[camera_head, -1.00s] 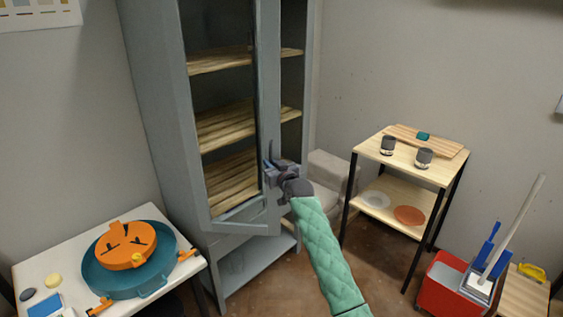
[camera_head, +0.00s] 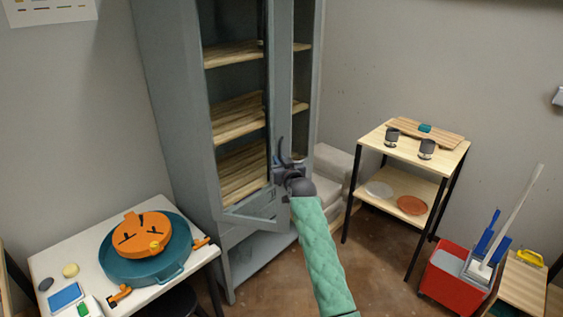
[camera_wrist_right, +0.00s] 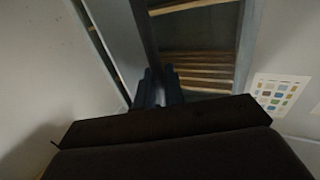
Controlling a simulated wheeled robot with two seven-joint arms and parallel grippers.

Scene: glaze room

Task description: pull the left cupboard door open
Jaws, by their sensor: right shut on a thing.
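The tall grey-blue cupboard (camera_head: 172,100) stands against the back wall, with wooden shelves inside. Its left door (camera_head: 280,85) is ajar, its free edge standing out from the cupboard front and its bottom rail slanting outward. My right gripper (camera_head: 284,168) is at the free-edge stile of this door, shut on its handle, which the jaws mostly hide. In the right wrist view the gripper's fingers (camera_wrist_right: 159,90) are close together against the door stile, with shelves behind. My left gripper is not in view.
A white table (camera_head: 75,262) with a teal and orange round item (camera_head: 145,250) stands left, close to the cupboard. A small shelf table (camera_head: 375,142) with two dark cups is on the right. A red mop bucket (camera_head: 450,278) is at lower right. Floor between is clear.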

